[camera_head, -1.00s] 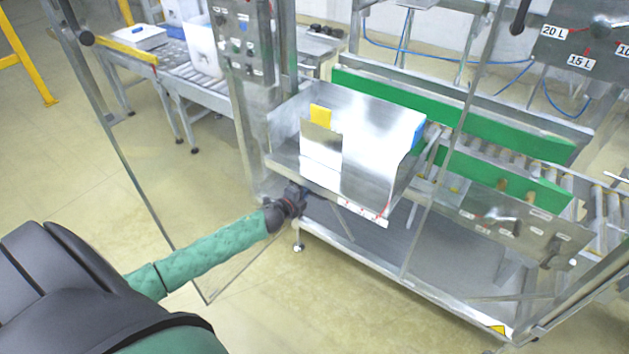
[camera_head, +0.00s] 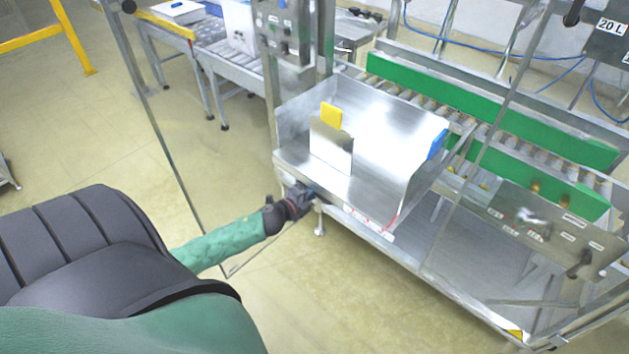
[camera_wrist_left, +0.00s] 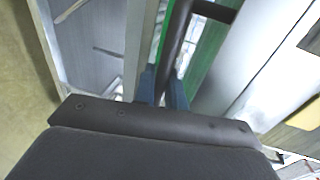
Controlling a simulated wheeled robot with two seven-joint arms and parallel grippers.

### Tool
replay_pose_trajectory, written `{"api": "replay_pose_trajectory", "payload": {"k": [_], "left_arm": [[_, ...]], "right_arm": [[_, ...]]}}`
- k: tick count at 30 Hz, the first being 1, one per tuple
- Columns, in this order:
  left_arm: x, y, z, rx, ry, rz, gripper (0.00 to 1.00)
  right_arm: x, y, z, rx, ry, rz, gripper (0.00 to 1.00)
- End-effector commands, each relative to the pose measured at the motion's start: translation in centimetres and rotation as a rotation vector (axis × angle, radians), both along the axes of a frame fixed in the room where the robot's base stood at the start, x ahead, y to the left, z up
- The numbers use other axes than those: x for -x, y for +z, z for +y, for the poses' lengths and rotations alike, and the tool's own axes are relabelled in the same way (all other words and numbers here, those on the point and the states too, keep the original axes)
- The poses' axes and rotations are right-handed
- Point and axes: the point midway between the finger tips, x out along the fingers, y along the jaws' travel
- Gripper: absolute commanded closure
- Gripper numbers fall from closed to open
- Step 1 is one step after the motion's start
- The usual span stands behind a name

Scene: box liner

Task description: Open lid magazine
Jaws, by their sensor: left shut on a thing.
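The lid magazine (camera_head: 385,185) is a shiny open metal tray on the front of the machine in the head view. A yellow block (camera_head: 331,116) stands above its upright metal plate (camera_head: 331,148), and a blue block (camera_head: 437,145) is at its right side. My left gripper (camera_head: 308,191) is at the lower left front edge of the magazine. In the left wrist view its blue fingers (camera_wrist_left: 162,88) are shut around a black bar handle (camera_wrist_left: 178,35). The fingertips are partly hidden behind the gripper body. My right gripper is not in view.
Green guide rails (camera_head: 490,110) and a roller conveyor lie behind the magazine. A metal panel with knobs (camera_head: 540,225) is at the right. The floor in front is free.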

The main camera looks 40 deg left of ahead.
Motion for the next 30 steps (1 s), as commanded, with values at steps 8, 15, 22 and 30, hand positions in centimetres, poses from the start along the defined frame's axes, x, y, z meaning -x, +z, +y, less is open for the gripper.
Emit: {"api": "replay_pose_trajectory", "payload": {"k": [8, 15, 22, 30], "left_arm": [[0.0, 0.0, 0.1, -0.001, 0.001, 0.0, 0.82], [0.0, 0.0, 0.0, 0.0, 0.001, 0.0, 0.82], [1.3, -0.1, 0.1, -0.001, 0.0, 0.002, 0.82], [4.5, 0.5, 0.4, 0.0, 0.0, 0.002, 0.82]], "right_arm": [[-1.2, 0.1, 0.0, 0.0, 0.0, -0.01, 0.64], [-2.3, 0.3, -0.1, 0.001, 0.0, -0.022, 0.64], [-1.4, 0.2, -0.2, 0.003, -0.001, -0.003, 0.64], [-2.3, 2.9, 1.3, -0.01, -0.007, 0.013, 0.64]]}}
